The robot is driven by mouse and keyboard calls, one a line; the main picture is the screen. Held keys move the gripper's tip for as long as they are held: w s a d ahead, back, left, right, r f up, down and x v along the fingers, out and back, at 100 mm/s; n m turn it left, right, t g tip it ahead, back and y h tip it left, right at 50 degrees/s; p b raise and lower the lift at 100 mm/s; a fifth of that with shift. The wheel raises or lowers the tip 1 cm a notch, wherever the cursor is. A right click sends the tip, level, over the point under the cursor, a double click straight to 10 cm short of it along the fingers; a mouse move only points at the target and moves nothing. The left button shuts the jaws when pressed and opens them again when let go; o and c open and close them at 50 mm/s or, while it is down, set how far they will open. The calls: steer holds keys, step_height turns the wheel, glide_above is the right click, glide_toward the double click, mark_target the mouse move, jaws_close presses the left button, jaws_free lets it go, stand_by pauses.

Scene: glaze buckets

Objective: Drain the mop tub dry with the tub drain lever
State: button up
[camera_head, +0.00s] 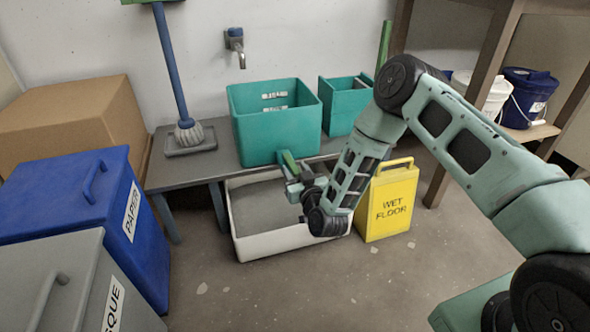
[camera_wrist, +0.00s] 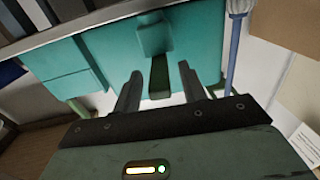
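The larger teal tub (camera_head: 277,137) stands on the grey bench, and its inside is mostly hidden by its front wall. I take it as the mop tub. A dark green lever (camera_head: 289,162) shows at its front; in the wrist view the lever (camera_wrist: 159,76) sticks out from a teal block on the tub (camera_wrist: 105,50). My gripper (camera_head: 296,180) is low in front of the tub. In the wrist view my gripper (camera_wrist: 160,88) is open, with the lever between its fingers and gaps visible on both sides.
A white basin (camera_head: 285,241) with a flat grey inside lies on the floor below my gripper. A yellow wet floor sign (camera_head: 388,205) stands to its right. A smaller teal tub (camera_head: 343,107) and a mop (camera_head: 188,131) flank the larger tub. Blue bin (camera_head: 75,215) at left.

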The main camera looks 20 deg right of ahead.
jaws_close()
